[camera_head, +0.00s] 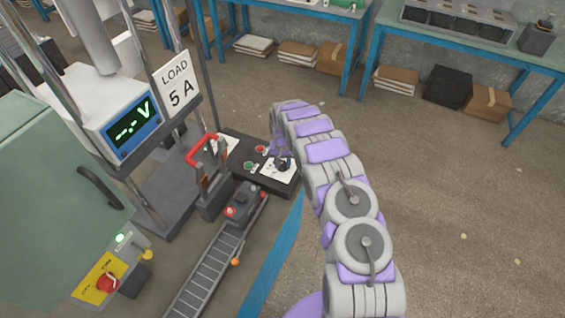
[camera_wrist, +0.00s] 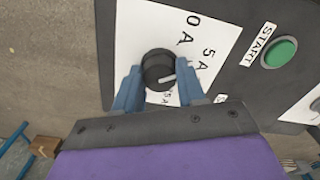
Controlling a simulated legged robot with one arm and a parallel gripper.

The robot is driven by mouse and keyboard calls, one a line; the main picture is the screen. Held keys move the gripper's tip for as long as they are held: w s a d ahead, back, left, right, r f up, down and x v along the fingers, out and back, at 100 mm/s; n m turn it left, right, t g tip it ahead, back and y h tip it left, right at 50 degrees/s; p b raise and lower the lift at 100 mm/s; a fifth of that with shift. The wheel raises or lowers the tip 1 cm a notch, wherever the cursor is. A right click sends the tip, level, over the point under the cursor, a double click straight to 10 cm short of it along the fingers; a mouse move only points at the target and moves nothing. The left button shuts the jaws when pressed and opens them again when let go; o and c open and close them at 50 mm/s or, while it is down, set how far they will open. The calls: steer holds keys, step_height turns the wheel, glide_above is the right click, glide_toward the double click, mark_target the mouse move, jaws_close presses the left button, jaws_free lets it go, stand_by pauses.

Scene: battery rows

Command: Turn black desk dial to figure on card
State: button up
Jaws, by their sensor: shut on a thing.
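The card (camera_head: 175,87) on the post reads LOAD 5 A. The black dial (camera_wrist: 158,70) sits on a white scale plate (camera_wrist: 200,28) on the dark desk. Its white pointer line points right in the wrist view, roughly toward the lower end of the "5 A" mark. A mark ending in "0 A" is higher up, and another mark below is partly hidden by my gripper. My gripper (camera_wrist: 157,82) has a blue finger on each side of the dial and is shut on it. In the head view, the dial (camera_head: 282,165) shows below my gripper (camera_head: 281,153).
A green START button (camera_wrist: 279,53) is right of the dial in the wrist view. A red button (camera_head: 260,149) is also on the desk. A red-handled lever (camera_head: 202,148), a meter showing "--.- V" (camera_head: 133,128) and a green cabinet (camera_head: 60,190) stand to the left.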

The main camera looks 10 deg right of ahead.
mark_target(282, 163)
steer(key=shift+m, duration=1)
steer(key=o, duration=1.1)
steer(key=shift+c, duration=0.2)
step_height(282, 163, up, 17)
steer(key=p, duration=0.2)
steer(key=shift+a+r, duration=0.1)
steer(key=shift+r, duration=0.05)
